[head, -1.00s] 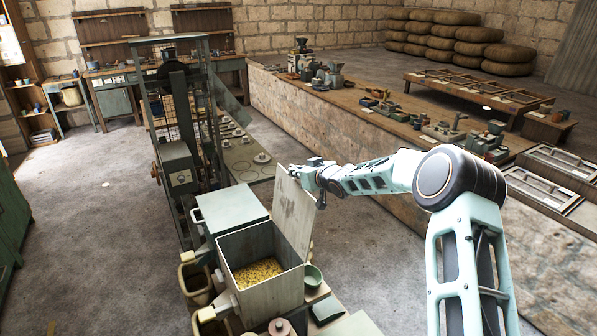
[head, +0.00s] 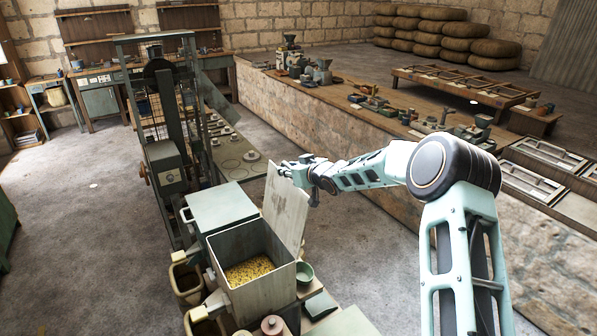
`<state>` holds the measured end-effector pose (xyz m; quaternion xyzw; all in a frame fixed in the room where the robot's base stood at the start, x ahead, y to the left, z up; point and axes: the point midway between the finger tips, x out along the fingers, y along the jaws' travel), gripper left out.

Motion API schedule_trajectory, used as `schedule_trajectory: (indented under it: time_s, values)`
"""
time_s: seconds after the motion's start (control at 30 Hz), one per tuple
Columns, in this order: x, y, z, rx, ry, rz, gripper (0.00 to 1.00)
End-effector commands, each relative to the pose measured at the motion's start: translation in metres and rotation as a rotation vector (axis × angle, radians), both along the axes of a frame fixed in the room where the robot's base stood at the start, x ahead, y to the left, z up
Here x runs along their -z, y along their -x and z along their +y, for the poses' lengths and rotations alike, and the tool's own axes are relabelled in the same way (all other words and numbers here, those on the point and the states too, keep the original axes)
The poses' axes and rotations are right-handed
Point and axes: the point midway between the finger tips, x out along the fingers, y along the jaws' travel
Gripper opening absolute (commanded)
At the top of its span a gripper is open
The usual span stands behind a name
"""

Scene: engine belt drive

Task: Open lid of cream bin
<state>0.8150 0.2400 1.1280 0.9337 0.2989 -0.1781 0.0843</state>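The cream bin (head: 272,301) stands open in the lower middle of the head view, with yellow grain-like contents (head: 249,271) inside. Its lid (head: 285,208) stands about upright along the bin's right side. My gripper (head: 289,168) is at the upper edge of the lid, touching it or very close to it. The fingers are small and partly merged with the lid's edge, so I cannot tell whether they are open or shut.
A closed green-grey bin (head: 221,208) with a handle stands just behind the cream bin. A tall caged machine (head: 166,120) rises further back. A green bowl (head: 304,273) sits right of the cream bin. A long stone-fronted counter (head: 330,126) runs behind my arm.

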Motion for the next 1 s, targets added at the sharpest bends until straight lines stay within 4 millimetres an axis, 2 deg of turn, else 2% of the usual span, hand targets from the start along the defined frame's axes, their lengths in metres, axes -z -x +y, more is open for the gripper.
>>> schedule_trajectory:
  time_s: [0.53, 0.73, 1.0]
  values:
    - [-0.035, 0.069, -0.05, 0.004, 0.0, 0.001, 0.27]
    - [-0.039, 0.079, -0.056, 0.003, 0.0, 0.002, 0.27]
    - [-0.039, 0.08, -0.056, 0.001, 0.001, 0.002, 0.27]
